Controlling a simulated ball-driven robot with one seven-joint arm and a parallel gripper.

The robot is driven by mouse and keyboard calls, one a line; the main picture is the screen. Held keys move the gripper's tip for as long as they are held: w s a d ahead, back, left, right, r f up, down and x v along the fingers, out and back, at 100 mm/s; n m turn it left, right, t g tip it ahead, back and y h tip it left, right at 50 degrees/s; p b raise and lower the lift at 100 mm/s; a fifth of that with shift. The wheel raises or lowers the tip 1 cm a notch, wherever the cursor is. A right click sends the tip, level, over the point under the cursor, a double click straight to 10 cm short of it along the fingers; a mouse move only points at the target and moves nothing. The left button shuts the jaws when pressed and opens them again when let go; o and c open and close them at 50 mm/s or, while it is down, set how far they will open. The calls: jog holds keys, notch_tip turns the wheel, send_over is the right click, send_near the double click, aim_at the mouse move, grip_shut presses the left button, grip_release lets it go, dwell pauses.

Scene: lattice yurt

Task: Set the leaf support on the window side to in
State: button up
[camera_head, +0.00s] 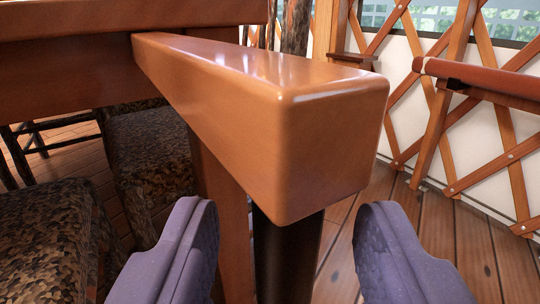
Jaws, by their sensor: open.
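The leaf support (325,135) is a glossy orange-brown wooden bar. It juts out from under the table edge (60,28) at upper left toward me, so it stands pulled out. Its squared end is close and large in the middle of the view. My gripper (288,222) is open, with one purple finger at lower left and one at lower right. The fingertips appear on either side of the bar's end and a little below it in the picture. No contact shows, and I cannot tell the exact depth between them.
Chairs with a mottled dark covering (150,150) stand at the left under the table. A wooden table leg (222,215) and a dark post (285,255) are below the bar. The lattice wall (450,110) with a window and a reddish-brown rail (480,78) is at the right. Plank floor (470,235) is clear there.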

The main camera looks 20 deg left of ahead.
aim_at(171, 102)
jog(key=b+x, duration=0.1)
jog(key=x, duration=0.3)
jog(key=shift+w+a, duration=0.1)
jog(key=shift+w, duration=0.1)
jog(key=shift+c, duration=0.3)
grip_shut()
